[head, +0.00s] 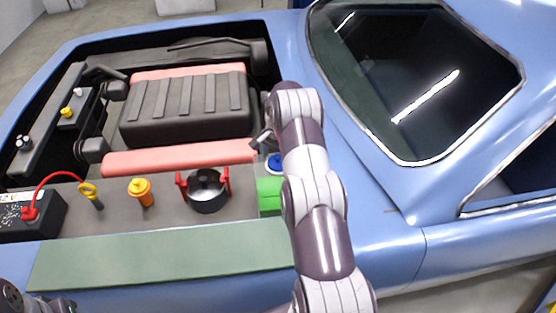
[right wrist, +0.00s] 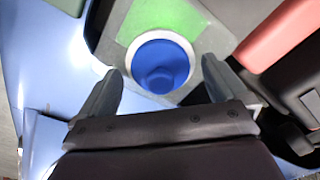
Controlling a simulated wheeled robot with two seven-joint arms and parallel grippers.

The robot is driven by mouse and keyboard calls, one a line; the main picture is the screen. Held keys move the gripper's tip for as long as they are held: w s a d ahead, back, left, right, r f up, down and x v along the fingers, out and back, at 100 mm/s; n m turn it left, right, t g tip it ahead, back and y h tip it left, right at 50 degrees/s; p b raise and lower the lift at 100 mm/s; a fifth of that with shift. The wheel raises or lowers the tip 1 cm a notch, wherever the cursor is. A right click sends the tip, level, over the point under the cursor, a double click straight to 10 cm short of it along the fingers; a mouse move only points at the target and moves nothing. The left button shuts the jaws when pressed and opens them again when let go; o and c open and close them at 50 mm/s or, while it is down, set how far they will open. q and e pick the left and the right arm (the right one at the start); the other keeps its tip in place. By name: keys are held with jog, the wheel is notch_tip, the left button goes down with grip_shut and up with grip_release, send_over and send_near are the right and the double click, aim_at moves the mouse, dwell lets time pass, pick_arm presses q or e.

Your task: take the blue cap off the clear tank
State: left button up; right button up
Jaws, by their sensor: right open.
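The blue cap (right wrist: 162,62) sits on a pale round neck of the tank, and the tank's green content (right wrist: 178,18) shows beside it in the right wrist view. In the head view the cap (head: 274,163) and the green part of the tank (head: 269,192) are partly hidden behind my right arm. My right gripper (right wrist: 162,72) is open, its fingers on either side of the cap, with visible gaps; I cannot tell its height above the cap. It also shows in the head view (head: 262,138). A dark part of my left arm is at the bottom left corner; its jaws cannot be made out.
The tank stands in the blue car's open engine bay. To its left are a black round part with red handles (head: 207,190), an orange-capped filler (head: 141,192), a yellow dipstick ring (head: 88,190) and a battery (head: 30,217). The black engine cover (head: 185,108) lies behind.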

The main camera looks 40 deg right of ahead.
jog(key=shift+a, duration=0.15)
jog(key=c, duration=1.1)
jog(key=shift+c, duration=0.2)
